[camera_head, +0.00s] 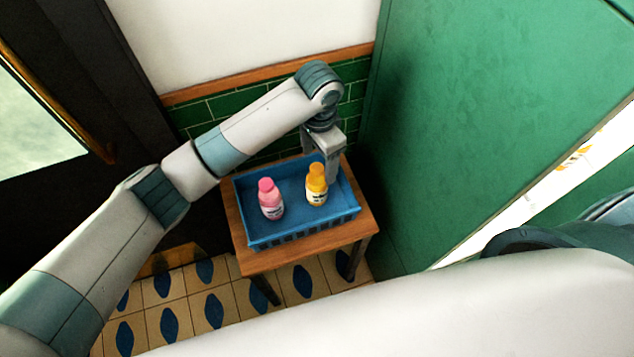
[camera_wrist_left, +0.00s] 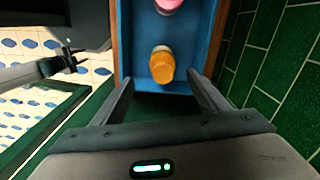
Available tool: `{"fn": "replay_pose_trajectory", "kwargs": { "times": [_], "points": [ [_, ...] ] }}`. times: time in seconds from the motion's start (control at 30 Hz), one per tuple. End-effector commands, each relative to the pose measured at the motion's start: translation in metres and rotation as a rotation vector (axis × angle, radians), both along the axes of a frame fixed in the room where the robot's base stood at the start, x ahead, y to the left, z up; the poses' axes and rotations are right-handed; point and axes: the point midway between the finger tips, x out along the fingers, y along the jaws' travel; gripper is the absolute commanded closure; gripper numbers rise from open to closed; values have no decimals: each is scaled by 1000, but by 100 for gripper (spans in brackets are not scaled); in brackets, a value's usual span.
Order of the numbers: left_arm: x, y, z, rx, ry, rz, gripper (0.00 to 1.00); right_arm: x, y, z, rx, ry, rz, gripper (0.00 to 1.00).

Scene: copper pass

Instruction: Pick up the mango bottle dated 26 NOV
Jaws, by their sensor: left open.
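An orange-yellow bottle (camera_head: 316,185) with a white label stands upright in the right part of a blue crate (camera_head: 290,236). A pink bottle (camera_head: 270,200) stands to its left in the same crate. The label print is too small to read a date. My left gripper (camera_head: 331,172) is just behind and to the right of the orange bottle, over the crate. In the left wrist view the gripper (camera_wrist_left: 165,95) is open, and the orange bottle (camera_wrist_left: 162,66) shows just beyond its fingertips, roughly centred between them. The pink bottle (camera_wrist_left: 168,5) is cut off at the top there. My right gripper does not show.
The crate sits on a small wooden table (camera_head: 250,262). A green tiled wall (camera_head: 225,107) is close behind, and a large green panel (camera_head: 470,110) stands to the right. A dark door (camera_head: 70,60) is at the left. Patterned floor (camera_head: 190,305) lies in front.

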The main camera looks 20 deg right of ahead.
Motion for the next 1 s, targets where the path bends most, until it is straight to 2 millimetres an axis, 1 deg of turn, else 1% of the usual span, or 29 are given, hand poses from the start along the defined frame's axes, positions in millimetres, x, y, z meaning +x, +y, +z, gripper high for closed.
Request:
{"fn": "replay_pose_trajectory", "kwargs": {
  "times": [0.03,0.3,0.4,0.57,0.87,1.0],
  "points": [
    [-1,1,-7,5,2,2,32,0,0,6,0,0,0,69],
    [-1,1,-54,3,1,2,32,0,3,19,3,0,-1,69],
    [0,0,-66,2,1,1,32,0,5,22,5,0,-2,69],
    [0,0,-74,0,-1,0,32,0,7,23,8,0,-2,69],
    [0,0,-75,0,-1,0,32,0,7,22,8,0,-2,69],
    [0,1,-78,2,1,1,32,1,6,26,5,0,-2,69]
  ]
}}
